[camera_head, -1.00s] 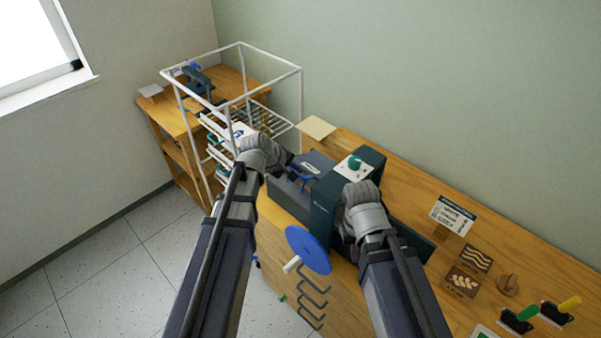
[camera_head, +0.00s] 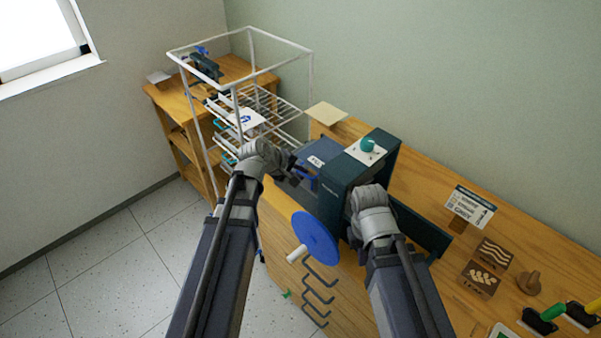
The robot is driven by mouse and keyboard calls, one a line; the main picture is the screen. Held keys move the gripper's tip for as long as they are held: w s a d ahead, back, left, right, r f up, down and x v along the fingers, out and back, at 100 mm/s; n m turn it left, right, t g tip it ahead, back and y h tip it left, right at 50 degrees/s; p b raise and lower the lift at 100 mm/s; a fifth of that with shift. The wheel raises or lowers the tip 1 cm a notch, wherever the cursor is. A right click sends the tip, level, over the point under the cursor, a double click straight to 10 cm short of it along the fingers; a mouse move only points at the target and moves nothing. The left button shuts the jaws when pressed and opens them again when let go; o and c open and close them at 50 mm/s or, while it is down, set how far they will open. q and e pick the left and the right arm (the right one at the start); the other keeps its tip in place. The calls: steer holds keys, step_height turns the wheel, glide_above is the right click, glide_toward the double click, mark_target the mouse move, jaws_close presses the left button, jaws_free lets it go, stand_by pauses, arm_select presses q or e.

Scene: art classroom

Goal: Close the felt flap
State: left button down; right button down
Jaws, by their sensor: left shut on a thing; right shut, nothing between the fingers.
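The dark green press (camera_head: 337,190) stands on the wooden bench with a teal knob on top. On its left side is a blue-grey flap (camera_head: 321,150) with a white label, which I take to be the felt flap; it looks raised, but its exact angle is unclear. My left gripper (camera_head: 299,176) is shut on what looks like the flap's blue handle (camera_head: 311,182); its fingertips are partly hidden. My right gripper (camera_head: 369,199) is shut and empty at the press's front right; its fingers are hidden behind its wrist.
A white wire rack (camera_head: 282,104) stands left of the bench. Right of the press are a sign (camera_head: 469,205), wooden blocks (camera_head: 479,278) and a round wooden piece (camera_head: 529,283). Floor at left is clear.

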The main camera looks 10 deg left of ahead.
arm_select(q)
steer(key=shift+s+a+f, duration=0.15)
steer(key=shift+s+f, duration=0.15)
steer(key=c, duration=0.9)
jaws_free()
steer(key=shift+w+a, duration=0.1)
steer(key=shift+r, duration=0.1)
steer(key=p+v, duration=0.6)
steer(key=v, duration=0.1)
steer(key=shift+a+r, duration=0.1)
steer(key=shift+r, duration=0.15)
